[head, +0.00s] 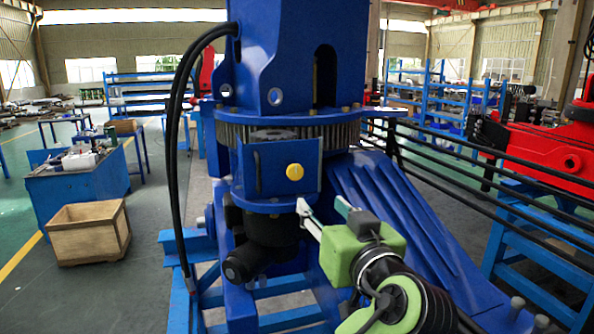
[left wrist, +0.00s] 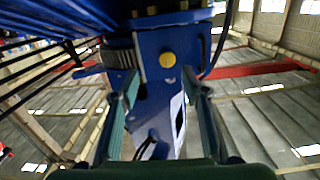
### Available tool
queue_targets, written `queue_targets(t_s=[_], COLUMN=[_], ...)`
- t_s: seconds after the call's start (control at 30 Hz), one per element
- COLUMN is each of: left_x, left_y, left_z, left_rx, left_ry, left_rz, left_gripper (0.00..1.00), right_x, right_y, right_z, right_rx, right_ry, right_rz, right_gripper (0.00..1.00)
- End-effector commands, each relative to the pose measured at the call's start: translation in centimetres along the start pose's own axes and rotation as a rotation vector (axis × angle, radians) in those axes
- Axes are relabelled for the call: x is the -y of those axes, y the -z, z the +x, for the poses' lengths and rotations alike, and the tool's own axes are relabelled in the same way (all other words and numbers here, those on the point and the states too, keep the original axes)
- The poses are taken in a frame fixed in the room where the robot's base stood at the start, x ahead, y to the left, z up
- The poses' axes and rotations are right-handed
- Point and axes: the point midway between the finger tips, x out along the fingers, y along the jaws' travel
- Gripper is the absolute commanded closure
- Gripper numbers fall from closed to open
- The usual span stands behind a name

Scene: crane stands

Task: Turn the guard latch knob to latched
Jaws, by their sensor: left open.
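The round yellow knob (head: 294,172) sits on the right part of a flat blue guard panel (head: 262,166), below the toothed ring of the blue crane stand. A small mark on its face is too small to read. My left gripper (head: 322,206) is open and empty, below and to the right of the knob, apart from it. In the left wrist view, which looks upside down, the knob (left wrist: 167,59) shows between the two spread fingers (left wrist: 160,80), beyond their tips. My right gripper is not in view.
Black hoses (head: 180,120) hang left of the panel. A dark motor (head: 250,255) sits below it. The blue sloped crane body (head: 400,200) stands close on the right of my left gripper. A wooden crate (head: 88,232) and a blue cabinet (head: 78,185) stand off left.

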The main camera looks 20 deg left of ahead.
Motion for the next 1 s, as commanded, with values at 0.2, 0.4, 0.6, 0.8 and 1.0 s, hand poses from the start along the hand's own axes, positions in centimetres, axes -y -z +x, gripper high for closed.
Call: queue_targets(t_s=[0.2,0.4,0.6,0.8,1.0], left_x=[1.5,1.7,1.9,1.8,1.8], left_y=[2.7,3.1,3.1,3.2,2.9], left_z=[-0.6,3.0,7.4,10.7,12.2], left_rx=[-0.035,-0.035,-0.033,-0.034,-0.033], left_ry=[0.029,0.033,0.031,0.029,0.026], left_rz=[-0.076,-0.069,-0.069,-0.07,-0.073], left_gripper=[0.58,0.58,0.58,0.58,0.58], right_x=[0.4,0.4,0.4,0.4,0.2], right_y=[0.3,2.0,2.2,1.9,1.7], right_z=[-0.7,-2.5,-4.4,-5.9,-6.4], right_rx=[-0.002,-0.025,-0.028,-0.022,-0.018], right_ry=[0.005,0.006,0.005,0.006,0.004], right_rz=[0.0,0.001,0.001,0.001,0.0], right_gripper=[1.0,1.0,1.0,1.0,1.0])
